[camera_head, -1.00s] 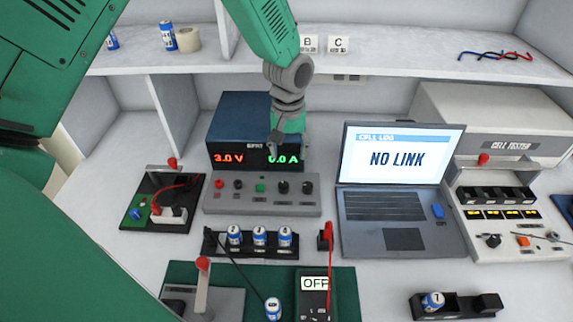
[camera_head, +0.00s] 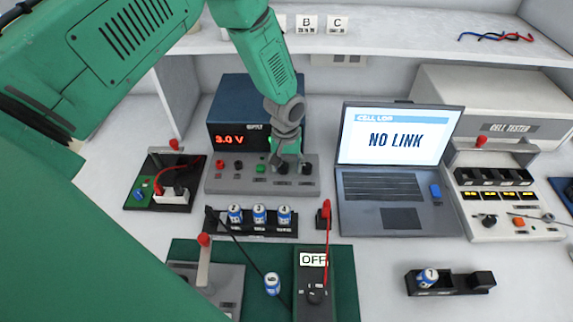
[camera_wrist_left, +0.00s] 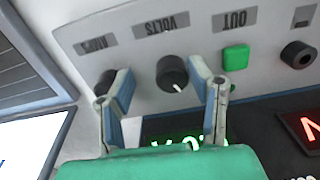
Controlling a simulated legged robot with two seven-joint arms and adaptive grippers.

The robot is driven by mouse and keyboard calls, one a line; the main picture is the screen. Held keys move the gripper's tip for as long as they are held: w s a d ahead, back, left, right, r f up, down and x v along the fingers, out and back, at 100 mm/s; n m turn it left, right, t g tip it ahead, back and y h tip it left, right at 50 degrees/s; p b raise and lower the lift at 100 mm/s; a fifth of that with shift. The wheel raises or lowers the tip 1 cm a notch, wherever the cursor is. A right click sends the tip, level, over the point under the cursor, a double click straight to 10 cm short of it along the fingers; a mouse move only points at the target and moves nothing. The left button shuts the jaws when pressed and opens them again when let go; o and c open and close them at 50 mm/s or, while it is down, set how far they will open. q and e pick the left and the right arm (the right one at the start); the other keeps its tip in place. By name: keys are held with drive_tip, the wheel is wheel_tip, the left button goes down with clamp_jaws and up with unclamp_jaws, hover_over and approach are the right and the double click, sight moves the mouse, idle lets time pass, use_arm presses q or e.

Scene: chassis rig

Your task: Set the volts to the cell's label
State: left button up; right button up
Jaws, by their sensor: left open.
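The power supply (camera_head: 238,112) stands at the back centre, its red display (camera_head: 229,140) reading 3.0 V. My left gripper (camera_head: 287,166) is over its front panel, hiding the amps readout. In the left wrist view, upside down, the open fingers (camera_wrist_left: 160,72) straddle the black VOLTS knob (camera_wrist_left: 172,73), with a gap on the left; contact on the right cannot be told. The AMPS knob (camera_wrist_left: 104,82) is partly behind the left finger. A blue-white cell (camera_head: 272,284) lies on the green mat (camera_head: 345,280); its label is too small to read. My right gripper is not in view.
A green OUT button (camera_wrist_left: 236,57) is beside the VOLTS knob. A rack (camera_head: 250,230) with three cells stands in front of the supply. A laptop (camera_head: 400,185) reads NO LINK, right of it. A multimeter (camera_head: 313,283) reads OFF. A black holder (camera_head: 455,285) holds a cell.

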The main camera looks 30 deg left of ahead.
use_arm(q)
drive_tip(key=shift+a+f, duration=0.2)
drive_tip(key=shift+a, duration=0.4)
drive_tip(key=shift+a+f, duration=0.1)
drive_tip(key=shift+a, duration=0.2)
drive_tip(key=c, duration=0.4)
drive_tip(key=shift+a, duration=0.2)
clamp_jaws()
drive_tip(key=shift+d, duration=0.6)
drive_tip(key=shift+a, duration=0.3)
drive_tip(key=shift+s, duration=0.1)
drive_tip(key=shift+d, duration=0.1)
